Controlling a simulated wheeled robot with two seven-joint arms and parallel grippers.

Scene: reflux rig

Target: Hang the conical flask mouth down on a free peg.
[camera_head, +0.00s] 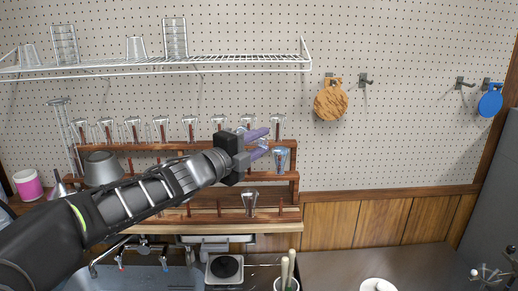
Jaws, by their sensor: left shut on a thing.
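My left gripper (264,143), with purple fingers, is shut on a clear glass piece, which I take to be the conical flask (264,144). It is in front of the right part of the wooden peg rack (296,185). The fingers and wrist hide much of it, so its tilt is hard to tell. A bluish glass vessel (280,160) is just right of the fingertips, wide end up. Bare pegs stand on the lower tier, one at its left (188,210) and one near the middle (218,208). My right gripper is not in view.
Several glass vessels hang along the top tier (133,128), and one (250,201) is on the lower tier. A wire shelf (240,64) with glassware is above. A sink (140,278), a balance (224,268) and a pot with sticks (287,284) are below. The right counter is mostly clear.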

